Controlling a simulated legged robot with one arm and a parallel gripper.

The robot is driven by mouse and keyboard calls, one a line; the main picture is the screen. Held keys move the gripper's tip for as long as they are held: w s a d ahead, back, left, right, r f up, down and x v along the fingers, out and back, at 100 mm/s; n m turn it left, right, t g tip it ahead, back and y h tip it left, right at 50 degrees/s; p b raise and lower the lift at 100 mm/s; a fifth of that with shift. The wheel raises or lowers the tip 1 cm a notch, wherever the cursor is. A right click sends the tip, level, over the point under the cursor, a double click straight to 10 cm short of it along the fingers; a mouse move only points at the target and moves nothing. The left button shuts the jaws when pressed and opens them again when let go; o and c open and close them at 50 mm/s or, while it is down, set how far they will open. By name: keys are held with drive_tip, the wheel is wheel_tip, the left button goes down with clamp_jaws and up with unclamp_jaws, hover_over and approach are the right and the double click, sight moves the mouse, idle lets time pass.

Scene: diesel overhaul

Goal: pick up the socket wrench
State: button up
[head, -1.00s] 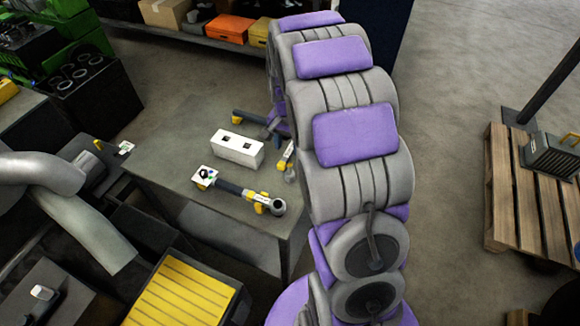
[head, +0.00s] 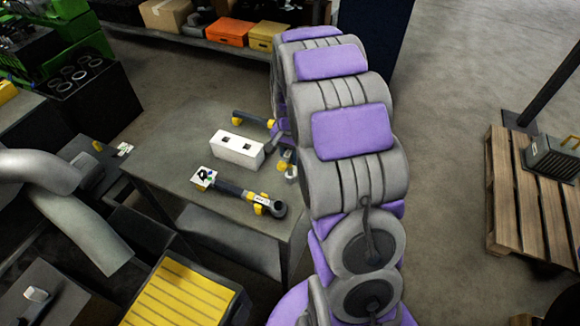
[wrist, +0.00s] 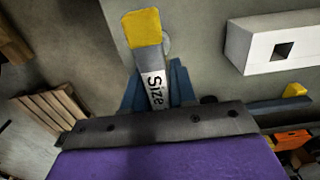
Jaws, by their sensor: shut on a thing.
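The socket wrench (wrist: 144,30) is between the blue fingers of my gripper (wrist: 157,88) in the wrist view. It has a yellow end and a white label reading "Size". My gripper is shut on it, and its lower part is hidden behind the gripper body. In the head view the wrench (head: 285,164) shows only in part, just left of my arm at the table's right side. My gripper is mostly hidden behind the arm there. I cannot tell how far the wrench is above the table.
A white block with square holes (head: 236,150) stands on the grey table (head: 165,170). It also shows in the wrist view (wrist: 272,42). A dark tool with yellow parts (head: 232,189) lies in front of it. A wooden pallet (head: 510,190) is on the floor at right.

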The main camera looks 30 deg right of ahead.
sight(290, 152)
clamp_jaws()
drive_tip(key=shift+r, duration=0.1)
idle(0.3)
drive_tip(key=shift+r+p, duration=0.65)
drive_tip(key=shift+r, duration=0.95)
drive_tip(key=shift+s+a+r, duration=0.15)
drive_tip(key=shift+s, duration=0.2)
drive_tip(key=s+a+r+p, duration=0.1)
drive_tip(key=s+a, duration=0.4)
drive_tip(key=s, duration=0.9)
drive_tip(key=shift+a+r+p, duration=0.15)
drive_tip(key=shift+a+p, duration=0.25)
drive_tip(key=shift+p, duration=0.35)
drive_tip(key=shift+s, duration=0.1)
